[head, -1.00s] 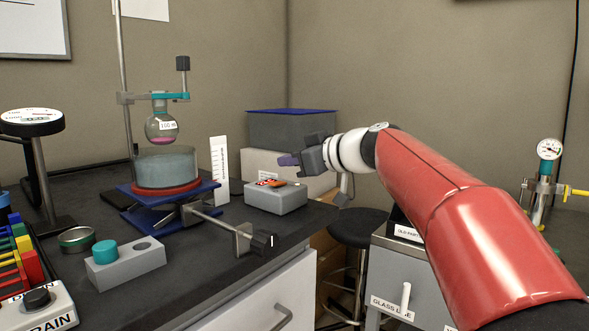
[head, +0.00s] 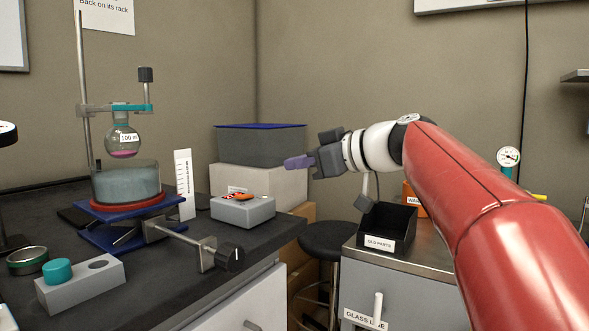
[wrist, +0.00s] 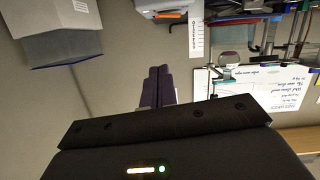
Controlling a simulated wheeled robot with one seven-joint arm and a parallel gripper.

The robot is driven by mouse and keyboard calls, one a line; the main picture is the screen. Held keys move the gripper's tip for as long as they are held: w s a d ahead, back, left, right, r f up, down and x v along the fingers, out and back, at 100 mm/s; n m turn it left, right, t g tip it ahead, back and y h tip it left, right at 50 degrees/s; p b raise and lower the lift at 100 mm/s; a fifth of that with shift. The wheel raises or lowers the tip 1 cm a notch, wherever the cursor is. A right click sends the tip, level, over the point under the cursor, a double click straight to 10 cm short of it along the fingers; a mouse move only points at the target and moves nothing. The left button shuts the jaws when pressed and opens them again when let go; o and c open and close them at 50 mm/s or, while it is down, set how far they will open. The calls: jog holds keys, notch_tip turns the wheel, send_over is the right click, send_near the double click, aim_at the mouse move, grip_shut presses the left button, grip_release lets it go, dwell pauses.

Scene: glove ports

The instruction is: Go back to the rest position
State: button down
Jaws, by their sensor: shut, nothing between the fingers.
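My gripper (head: 299,162) is at the end of my red arm in the head view, raised in the air right of the bench and in front of the stacked boxes. Its purple fingers are together with nothing between them. In the wrist view the two fingers (wrist: 159,87) lie side by side, closed, and the picture looks upside down. The gripper touches nothing that I can see.
A flask (head: 123,141) hangs over a bath on a blue lab jack (head: 112,236). A grey switch box (head: 243,210) stands near the bench's right edge. A black "old parts" bin (head: 387,228) sits on a cabinet, with a dark stool (head: 330,239) beside it.

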jog(key=s+d+f+m+g+h, duration=0.1)
jog(key=s+d+f+m+h, duration=0.2)
jog(key=s+f, duration=0.6)
jog(key=s+d+f+m+g+h, duration=0.1)
jog(key=s+d+f+m+h, duration=0.2)
jog(key=s+f, duration=0.6)
jog(key=s+d+f+m+g+h, duration=0.2)
jog(key=s+f+m+h, duration=0.3)
jog(key=s+f, duration=0.4)
notch_tip(320, 180, down, 7)
jog(key=shift+s+d+r+h, duration=0.1)
jog(key=shift+s+d+h, duration=0.2)
jog(key=shift+d, duration=0.4)
